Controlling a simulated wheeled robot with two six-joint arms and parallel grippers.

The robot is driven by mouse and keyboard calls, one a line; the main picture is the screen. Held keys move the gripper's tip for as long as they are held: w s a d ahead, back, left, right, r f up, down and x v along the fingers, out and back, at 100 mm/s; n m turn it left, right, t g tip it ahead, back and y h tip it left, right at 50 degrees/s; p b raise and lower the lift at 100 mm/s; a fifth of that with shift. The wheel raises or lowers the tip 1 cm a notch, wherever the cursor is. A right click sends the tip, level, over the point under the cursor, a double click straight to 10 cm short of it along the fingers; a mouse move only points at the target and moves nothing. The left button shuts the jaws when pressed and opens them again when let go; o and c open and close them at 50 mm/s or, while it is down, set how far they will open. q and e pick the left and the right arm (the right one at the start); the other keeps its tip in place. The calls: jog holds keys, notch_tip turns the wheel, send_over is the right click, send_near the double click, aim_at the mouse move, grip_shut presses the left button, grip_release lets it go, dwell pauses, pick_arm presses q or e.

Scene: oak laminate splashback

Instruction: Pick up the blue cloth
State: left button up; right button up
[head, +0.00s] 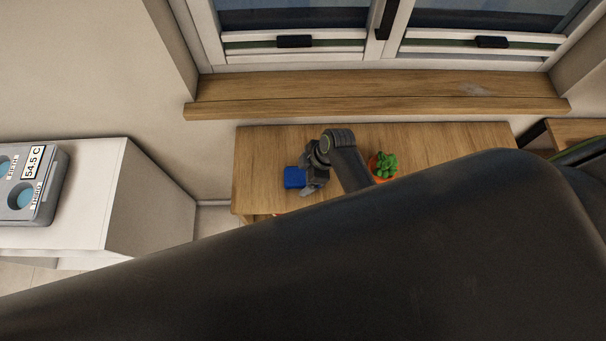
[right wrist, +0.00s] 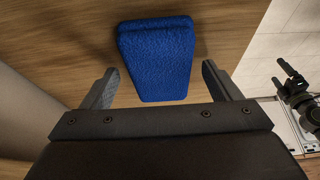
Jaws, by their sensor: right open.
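The blue cloth (head: 294,177) lies folded on the wooden table (head: 450,140) below the window. In the right wrist view the cloth (right wrist: 158,58) is a thick blue pad just beyond the fingertips, roughly centred between them. My right gripper (head: 312,186) is beside the cloth, at its right in the head view. In the right wrist view my right gripper (right wrist: 158,85) has its fingers wide apart. The cloth's near end reaches toward the gap, but I cannot tell whether it touches a finger.
A potted green plant (head: 384,165) stands on the table to the right of my right gripper. A white cabinet (head: 85,200) at the left carries a grey device (head: 42,205) with a display. My dark arm hides much of the foreground. A wooden windowsill (head: 370,92) runs behind the table.

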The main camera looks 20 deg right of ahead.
jog(key=c, duration=1.1)
jog(key=shift+r, duration=0.15)
jog(key=shift+r, duration=0.55)
notch_tip(320, 180, up, 9)
jog(key=shift+f+b, duration=0.15)
jog(key=shift+b, duration=0.7)
jog(key=o, duration=0.5)
jog(key=shift+c, duration=0.2)
jog(key=c, duration=0.3)
jog(key=shift+f, duration=0.15)
jog(key=shift+c, duration=0.2)
